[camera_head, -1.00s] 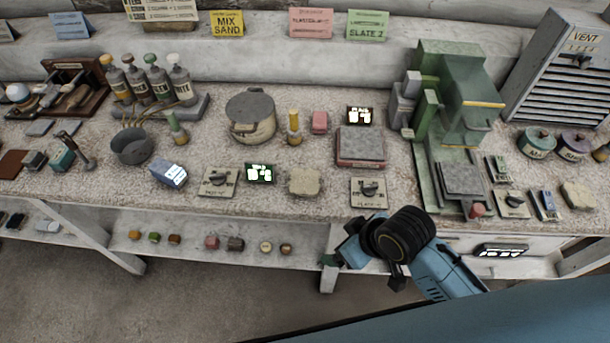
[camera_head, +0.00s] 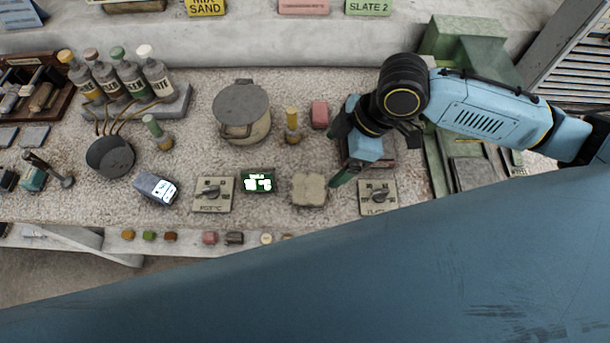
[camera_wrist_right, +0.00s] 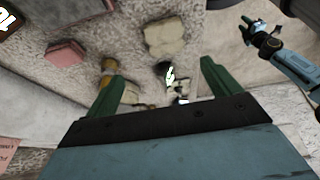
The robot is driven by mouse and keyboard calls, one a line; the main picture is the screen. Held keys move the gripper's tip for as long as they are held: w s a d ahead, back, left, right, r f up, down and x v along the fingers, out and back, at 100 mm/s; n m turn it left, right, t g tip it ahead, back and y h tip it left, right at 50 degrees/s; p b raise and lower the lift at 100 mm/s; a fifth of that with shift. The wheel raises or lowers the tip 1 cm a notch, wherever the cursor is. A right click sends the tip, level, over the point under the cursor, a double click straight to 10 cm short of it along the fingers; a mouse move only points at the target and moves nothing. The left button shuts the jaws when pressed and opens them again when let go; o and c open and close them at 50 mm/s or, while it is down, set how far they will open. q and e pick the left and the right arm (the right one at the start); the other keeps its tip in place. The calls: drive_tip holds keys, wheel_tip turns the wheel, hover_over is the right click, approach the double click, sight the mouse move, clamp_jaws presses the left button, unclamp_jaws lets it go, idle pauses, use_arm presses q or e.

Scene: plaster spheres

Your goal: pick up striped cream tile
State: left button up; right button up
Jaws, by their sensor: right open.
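I cannot make out a striped cream tile in either view. My right gripper (camera_head: 341,152) is over the worktop in the head view, right of the cream sponge-like block (camera_head: 309,189). Its green fingers are apart with nothing between them. In the right wrist view the open fingers (camera_wrist_right: 163,88) frame blurred small things too unclear to name, and the cream block (camera_wrist_right: 165,37) lies beyond them. My left gripper (camera_wrist_right: 256,30) shows small at the upper right there; its opening is unclear. The right gripper and arm hide part of the worktop.
A yellow-handled brush (camera_head: 292,125) and a pink block (camera_head: 319,114) stand left of the right gripper. A lidded pot (camera_head: 242,112) is farther left. A dial plate (camera_head: 378,196) lies close in front, and a green machine (camera_head: 460,40) stands at the right.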

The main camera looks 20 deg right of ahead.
hover_over(311, 186)
drive_tip(key=d, duration=0.2)
drive_tip(key=f, duration=0.6)
drive_tip(key=shift+s+f+b, duration=0.25)
drive_tip(key=shift+b, duration=0.1)
drive_tip(key=shift+a+f, duration=0.15)
drive_tip(key=shift+f, duration=0.35)
drive_tip(key=x, duration=0.3)
drive_tip(key=shift+s+a+f, duration=0.15)
drive_tip(key=shift+s+f, duration=0.15)
drive_tip(key=shift+w+a+f, duration=0.1)
drive_tip(key=shift+a+f, duration=0.1)
drive_tip(key=shift+f, duration=0.3)
drive_tip(key=c, duration=1.2)
wheel_tip(311, 186, up, 9)
use_arm(q)
drive_tip(key=shift+s+r+p, duration=0.1)
drive_tip(key=shift+s+p, duration=0.45)
drive_tip(key=shift+s, duration=0.1)
use_arm(e)
drive_tip(key=w+d, duration=0.3)
drive_tip(key=d, duration=0.3)
drive_tip(key=w+d+r, duration=0.1)
drive_tip(key=w+d, duration=0.1)
drive_tip(key=d, duration=0.3)
drive_tip(key=w+d, duration=0.3)
drive_tip(key=d, duration=0.3)
drive_tip(key=shift+w+d+r, duration=0.15)
drive_tip(key=shift+w+d, duration=0.15)
